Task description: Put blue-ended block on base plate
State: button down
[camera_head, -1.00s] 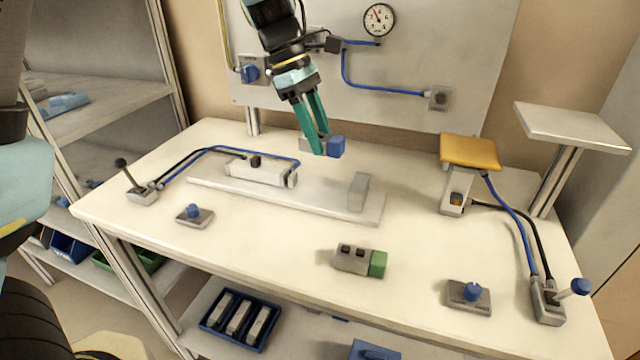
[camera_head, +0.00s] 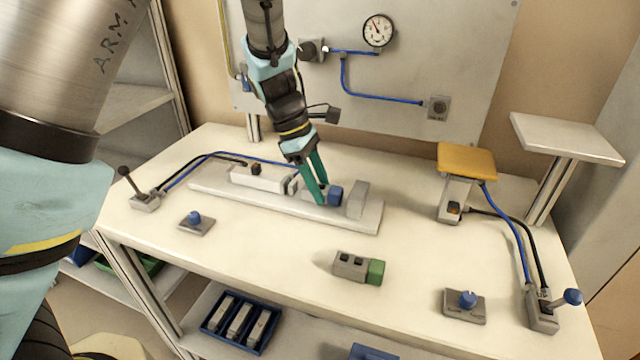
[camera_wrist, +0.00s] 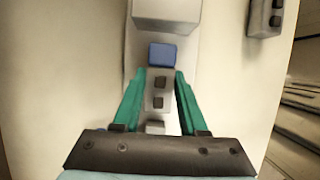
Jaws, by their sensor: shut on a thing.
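The blue-ended block (camera_head: 335,196) is a grey block with a blue end, held low over the base plate. My gripper (camera_head: 319,196) is shut on it with teal fingers on both sides. In the wrist view, the block (camera_wrist: 159,90) lies between the fingers (camera_wrist: 157,92), with its blue end toward an upright grey stop. The base plate (camera_head: 225,193) is a long light plate on the table, bearing a cylinder at its left and the grey stop (camera_head: 357,199) at its right. I cannot tell whether the block touches the plate.
A green-ended block (camera_head: 352,266) lies on the table in front. Blue-knobbed boxes (camera_head: 464,306) (camera_head: 196,222), levers (camera_head: 145,199) (camera_head: 541,309) and a yellow-topped pedestal (camera_head: 466,161) stand around. A back panel (camera_head: 410,70) rises behind. The table's front middle is mostly clear.

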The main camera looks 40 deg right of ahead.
jog(key=shift+c, duration=2.2)
grip_release()
jog(key=shift+f, duration=0.1)
jog(key=b+v, duration=0.1)
jog(key=v, duration=1.1)
jog(key=shift+d, duration=0.1)
jog(key=w+a+f+m+t, duration=0.1)
jog(key=w+a, duration=0.2)
jog(key=a, duration=0.3)
jog(key=w+a+f, duration=0.1)
jog(key=w+a, duration=0.2)
jog(key=a, duration=0.2)
jog(key=a+f+m+t+y, duration=0.1)
jog(key=a+f+m+t, duration=0.1)
jog(key=a, duration=1.1)
jog(key=a+f+m+t+y, duration=0.1)
jog(key=a+m, duration=0.3)
jog(key=a, duration=1)
jog(key=shift+s+a+f+m+t, duration=0.3)
jog(key=shift+s+f+m+t, duration=0.15)
jog(key=shift+f+t, duration=0.25)
